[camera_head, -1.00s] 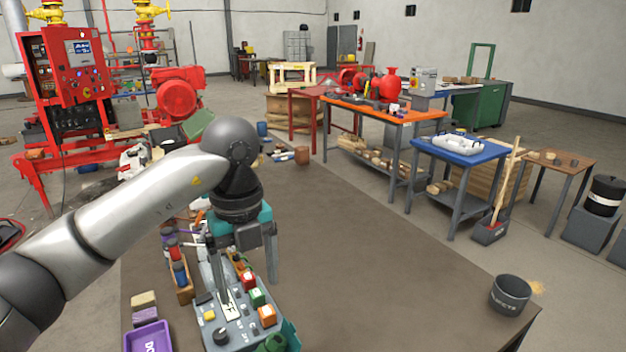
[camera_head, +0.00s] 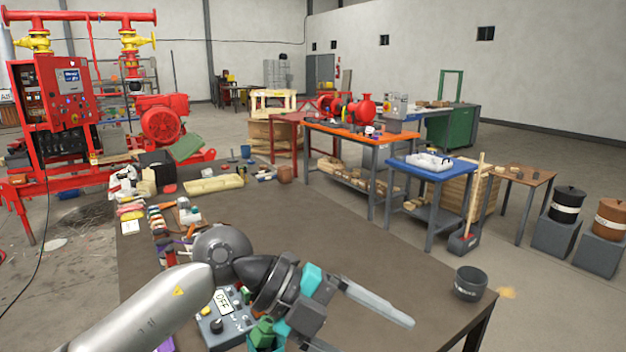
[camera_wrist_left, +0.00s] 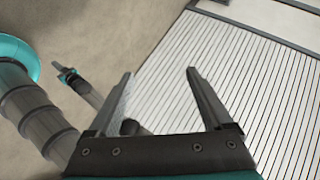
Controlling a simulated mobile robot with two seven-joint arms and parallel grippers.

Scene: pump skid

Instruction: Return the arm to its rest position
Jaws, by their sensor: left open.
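My left arm comes in from the lower left in the head view. It is bent at the grey elbow. Its gripper (camera_head: 362,334) is out over the near part of the brown table, pointing to the lower right. The fingers are apart and nothing shows between them. In the left wrist view the gripper (camera_wrist_left: 159,73) has its two dark fingers spread, with empty space between. Part of the gripper is cut off by the bottom edge of the head view. My right gripper does not show in the head view.
A control box (camera_head: 217,329) with buttons and an OFF label is partly hidden behind my left arm. A dark bucket (camera_head: 470,283) stands near the right edge of the brown table (camera_head: 330,228). Coloured items crowd its left side. The middle is clear.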

